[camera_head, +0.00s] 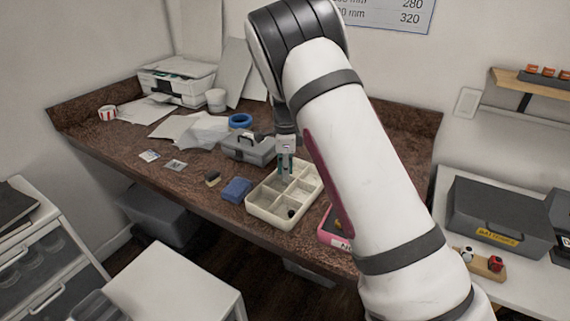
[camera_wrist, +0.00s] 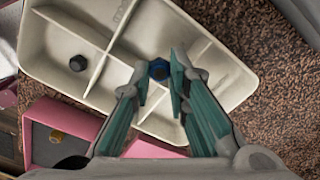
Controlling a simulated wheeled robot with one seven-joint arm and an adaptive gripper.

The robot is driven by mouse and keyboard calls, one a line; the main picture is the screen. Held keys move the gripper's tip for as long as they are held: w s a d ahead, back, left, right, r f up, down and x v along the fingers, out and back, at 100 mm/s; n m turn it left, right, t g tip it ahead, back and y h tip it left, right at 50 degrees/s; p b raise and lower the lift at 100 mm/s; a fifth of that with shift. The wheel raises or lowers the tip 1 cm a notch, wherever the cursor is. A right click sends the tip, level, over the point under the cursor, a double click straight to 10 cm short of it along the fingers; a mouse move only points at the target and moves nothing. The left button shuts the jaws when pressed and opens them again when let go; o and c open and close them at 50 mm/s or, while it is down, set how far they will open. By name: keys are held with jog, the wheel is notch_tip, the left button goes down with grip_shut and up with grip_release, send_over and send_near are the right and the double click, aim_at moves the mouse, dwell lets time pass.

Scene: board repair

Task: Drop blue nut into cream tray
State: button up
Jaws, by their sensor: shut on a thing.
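The blue nut (camera_wrist: 159,70) is between my gripper's fingertips in the wrist view. My gripper (camera_wrist: 160,78) is shut on it, over the cream tray (camera_wrist: 30,45) near its middle dividers. The height of the nut above the tray is hard to tell. In the head view, my gripper (camera_head: 285,168) points down over the back part of the cream tray (camera_head: 268,222). A dark nut (camera_wrist: 78,63) lies in one compartment of the tray, and it also shows in the head view (camera_head: 291,213). The blue nut cannot be made out in the head view.
A pink tray (camera_head: 331,240) stands close by on the right, partly hidden by my arm. A blue block (camera_head: 235,190) lies left of the cream tray. A grey toolbox (camera_head: 248,150) stands behind it. Papers and a printer (camera_head: 177,82) are farther left.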

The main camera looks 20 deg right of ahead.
jog(key=shift+f, duration=0.25)
jog(key=o, duration=0.9)
jog(key=shift+r, duration=0.15)
notch_tip(320, 180, up, 12)
jog(key=shift+f, duration=0.15)
